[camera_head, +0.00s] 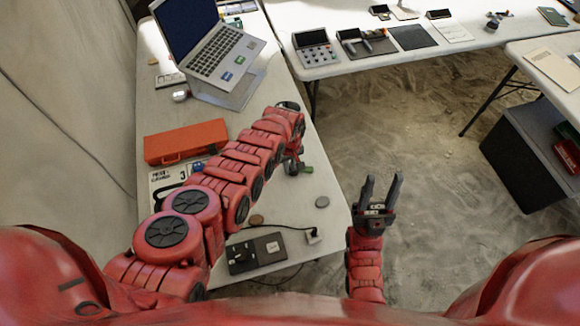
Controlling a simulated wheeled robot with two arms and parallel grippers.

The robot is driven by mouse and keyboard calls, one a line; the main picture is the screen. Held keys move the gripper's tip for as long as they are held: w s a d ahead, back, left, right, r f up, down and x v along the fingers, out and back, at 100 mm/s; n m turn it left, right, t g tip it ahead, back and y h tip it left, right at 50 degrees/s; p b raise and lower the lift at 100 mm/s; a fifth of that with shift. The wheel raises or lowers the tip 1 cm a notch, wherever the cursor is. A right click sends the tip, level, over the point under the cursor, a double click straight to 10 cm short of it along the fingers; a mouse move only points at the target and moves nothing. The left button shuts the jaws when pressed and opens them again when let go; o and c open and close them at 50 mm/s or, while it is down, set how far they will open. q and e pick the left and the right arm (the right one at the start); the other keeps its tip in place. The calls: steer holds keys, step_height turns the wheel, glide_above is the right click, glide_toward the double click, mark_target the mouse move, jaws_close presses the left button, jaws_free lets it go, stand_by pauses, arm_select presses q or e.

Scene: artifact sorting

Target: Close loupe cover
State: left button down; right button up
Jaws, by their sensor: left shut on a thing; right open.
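My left arm reaches across the white table, and my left gripper (296,166) is near the table's right edge. It is shut on a small, partly hidden thing with a dark green end (306,169), which may be the loupe. The loupe's cover cannot be made out. My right gripper (382,187) is open and empty, fingers pointing up, over the sandy floor just right of the table.
Another table (400,60) with trays stands behind. A dark bin (525,150) stands at right.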

stand_by(0.9)
arm_select(q)
steer(key=c, duration=0.8)
jaws_free()
steer(key=shift+c, duration=0.2)
step_height(320, 180, up, 3)
steer(key=p, duration=0.2)
steer(key=shift+r+p, duration=0.1)
steer(key=shift+p, duration=0.3)
step_height(320, 180, up, 3)
steer(key=shift+f+p, duration=0.1)
steer(key=shift+p, duration=0.45)
steer(key=shift+d+r, duration=0.1)
steer(key=shift+r, duration=0.2)
step_height(320, 180, up, 11)
steer(key=b, duration=0.2)
